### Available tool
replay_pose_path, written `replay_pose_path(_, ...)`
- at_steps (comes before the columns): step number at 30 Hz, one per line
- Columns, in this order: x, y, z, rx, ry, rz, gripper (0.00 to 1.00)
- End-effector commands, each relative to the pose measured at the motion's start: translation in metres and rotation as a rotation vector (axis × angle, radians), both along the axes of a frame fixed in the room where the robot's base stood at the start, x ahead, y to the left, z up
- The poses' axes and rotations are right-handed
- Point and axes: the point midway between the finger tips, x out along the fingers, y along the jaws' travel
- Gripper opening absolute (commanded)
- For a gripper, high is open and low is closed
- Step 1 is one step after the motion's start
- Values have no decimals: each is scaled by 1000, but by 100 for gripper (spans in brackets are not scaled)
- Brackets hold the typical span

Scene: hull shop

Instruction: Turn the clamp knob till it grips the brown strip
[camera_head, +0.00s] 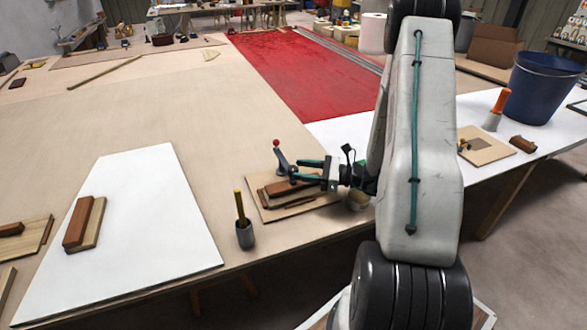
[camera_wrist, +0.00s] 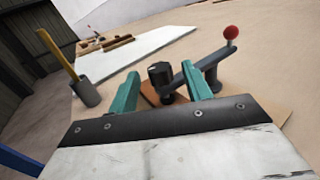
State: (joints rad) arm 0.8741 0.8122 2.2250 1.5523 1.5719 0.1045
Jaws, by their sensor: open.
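The clamp stands on a light wooden board (camera_head: 262,212) near the table's front edge. In the wrist view its black clamp knob (camera_wrist: 159,75) is upright at the end of a grey arm (camera_wrist: 181,76), which runs to a post with a red ball handle (camera_wrist: 231,33). The red ball also shows in the head view (camera_head: 276,143). The brown strip (camera_head: 279,189) lies on the board, partly under my gripper; a bit of it shows beneath the knob (camera_wrist: 150,95). My gripper (camera_head: 296,170) is open, its green fingers on either side of the knob. I cannot tell if they touch it.
A grey cup with a yellow-handled tool (camera_head: 245,233) stands left of the board. A white panel (camera_head: 150,230) with a brown-topped block (camera_head: 79,222) lies further left. A red sheet (camera_head: 305,75) covers the table behind. A blue bucket (camera_head: 541,90) stands at right.

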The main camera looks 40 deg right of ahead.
Motion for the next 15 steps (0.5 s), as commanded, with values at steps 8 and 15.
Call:
replay_pose_path(8, 24, 23, 0, 0, 0, 4, 49)
replay_pose_path(15, 26, 25, 0, 1, -1, 2, 49)
